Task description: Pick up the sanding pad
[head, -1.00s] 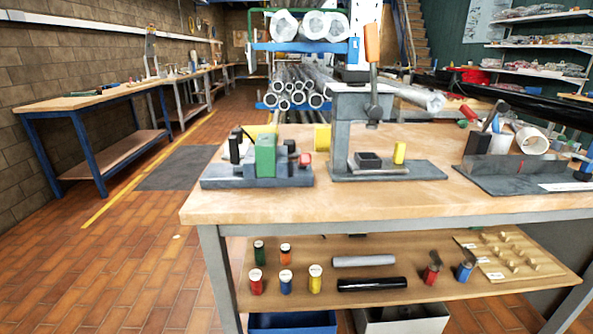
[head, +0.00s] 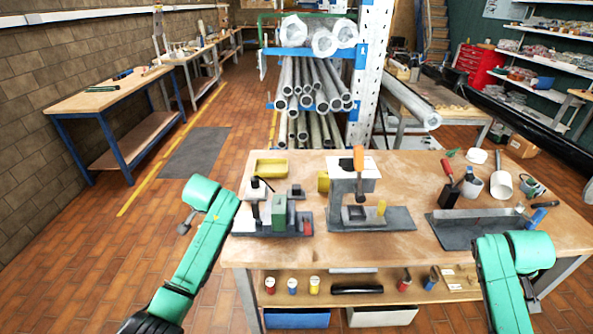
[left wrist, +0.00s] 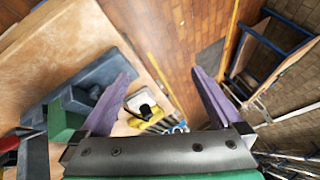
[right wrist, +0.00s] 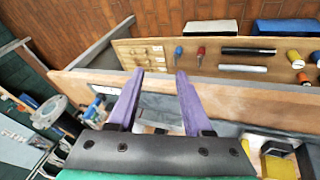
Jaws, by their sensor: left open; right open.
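I cannot tell for sure which thing is the sanding pad. A vise-like fixture with a green block (head: 279,212) stands on the left of the workbench (head: 400,172), and the green block also shows in the left wrist view (left wrist: 64,122). A small black item with a white top (left wrist: 141,102) sits beyond the fixture. My left gripper (left wrist: 163,72) is open and empty, its fingers over the bench's left edge and the floor. My right gripper (right wrist: 159,71) is open and empty, facing the bench's front edge.
A press with an orange handle (head: 358,158) stands mid-bench. A yellow tray (head: 271,168) lies at the back left. A grey plate (head: 455,236) and cups (head: 473,187) are on the right. Jars (head: 292,286) stand on the lower shelf. Bare wood shows behind the plate.

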